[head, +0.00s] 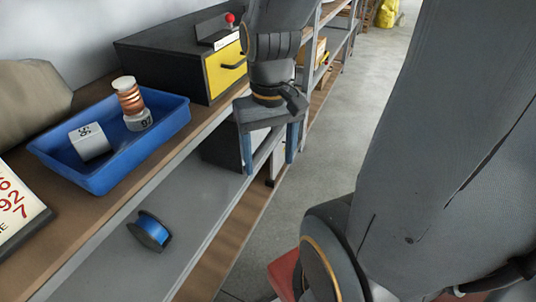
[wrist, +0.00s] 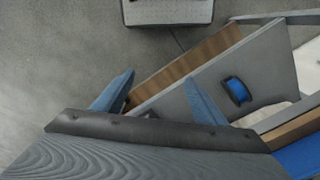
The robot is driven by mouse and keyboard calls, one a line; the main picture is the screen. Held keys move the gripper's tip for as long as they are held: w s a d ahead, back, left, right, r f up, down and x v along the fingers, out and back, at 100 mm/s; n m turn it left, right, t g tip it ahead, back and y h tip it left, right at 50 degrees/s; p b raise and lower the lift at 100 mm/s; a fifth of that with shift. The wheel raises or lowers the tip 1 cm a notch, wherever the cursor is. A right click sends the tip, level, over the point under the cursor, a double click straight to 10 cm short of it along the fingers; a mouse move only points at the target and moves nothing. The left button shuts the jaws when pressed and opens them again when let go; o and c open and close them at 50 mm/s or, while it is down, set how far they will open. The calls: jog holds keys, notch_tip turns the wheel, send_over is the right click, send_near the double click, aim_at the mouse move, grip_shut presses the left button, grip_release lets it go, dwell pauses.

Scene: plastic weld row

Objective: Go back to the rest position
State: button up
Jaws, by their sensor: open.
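My gripper (head: 269,152) hangs fingers down at the front edge of the bench, to the right of the blue tray. Its two blue fingers are apart with nothing between them. In the wrist view my gripper (wrist: 158,100) also shows its fingers spread, with the floor and shelf edge beyond them. No rest stand or marked rest position can be made out.
A blue tray (head: 111,176) on the bench holds a white block (head: 88,142) and a copper-coloured coil piece (head: 131,100). A black and yellow box (head: 222,73) with a red knob stands behind. A blue spool (head: 149,231) lies on the lower shelf. The floor (head: 345,120) alongside is clear.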

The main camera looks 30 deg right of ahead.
jog(key=a+r+n+p, duration=0.2)
jog(key=a+r+p, duration=0.2)
jog(key=p, duration=0.4)
jog(key=shift+s+a+r, duration=0.3)
jog(key=shift+a+r, duration=0.05)
jog(key=shift+a, duration=0.35)
dwell(0.4)
